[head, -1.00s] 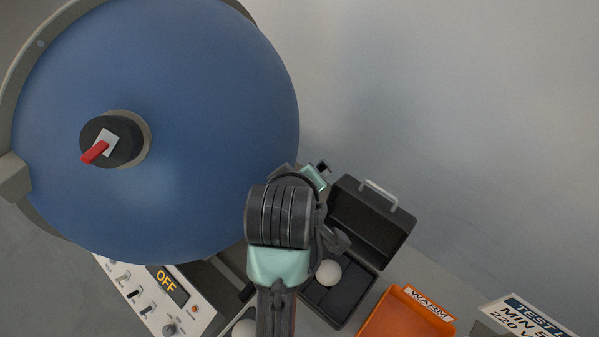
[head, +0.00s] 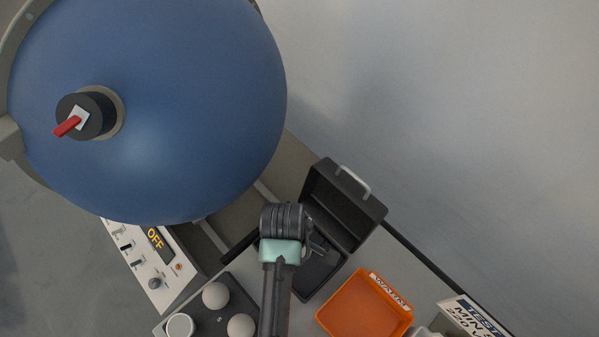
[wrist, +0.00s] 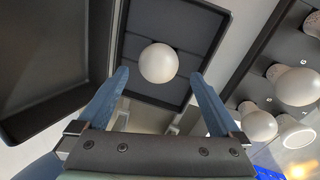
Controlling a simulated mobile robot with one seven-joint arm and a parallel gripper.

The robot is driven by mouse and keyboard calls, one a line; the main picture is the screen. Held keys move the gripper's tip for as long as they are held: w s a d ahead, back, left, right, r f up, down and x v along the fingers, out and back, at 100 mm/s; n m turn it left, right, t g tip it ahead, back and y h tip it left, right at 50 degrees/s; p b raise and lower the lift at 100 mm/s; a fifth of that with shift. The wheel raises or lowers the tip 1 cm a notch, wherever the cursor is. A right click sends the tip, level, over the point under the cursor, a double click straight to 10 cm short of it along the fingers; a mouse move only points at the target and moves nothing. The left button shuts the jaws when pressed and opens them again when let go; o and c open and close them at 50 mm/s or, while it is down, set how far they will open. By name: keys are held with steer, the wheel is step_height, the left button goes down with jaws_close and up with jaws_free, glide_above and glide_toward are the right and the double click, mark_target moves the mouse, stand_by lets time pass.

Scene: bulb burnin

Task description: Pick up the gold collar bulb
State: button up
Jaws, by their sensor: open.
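A round white bulb (wrist: 158,63) lies in the open dark case (wrist: 178,95) in the wrist view. No collar shows on it, so I cannot tell its colour. My gripper (wrist: 160,76) is open, with its two blue fingers on either side of the bulb in the picture. I see no contact. In the head view my arm covers the bulb, and my gripper (head: 312,246) is over the case (head: 322,262), its fingers mostly hidden. Several more white bulbs stand in a dark rack (head: 217,321); one of them (head: 215,295) is near its back. No gold collar is visible.
The case's raised lid (head: 345,205) stands behind my gripper. An orange tray (head: 365,305) marked WARM is to the right. A control panel (head: 150,262) reading OFF and a large blue sphere (head: 160,110) with a red-handled knob are to the left.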

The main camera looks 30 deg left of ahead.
steer(key=shift+w+d+f, duration=0.1)
steer(key=shift+w+f, duration=0.1)
steer(key=shift+f, duration=0.9)
steer(key=shift+w+d+f, duration=0.1)
steer(key=shift+w+f, duration=0.05)
steer(key=shift+f, duration=0.9)
steer(key=c, duration=1.3)
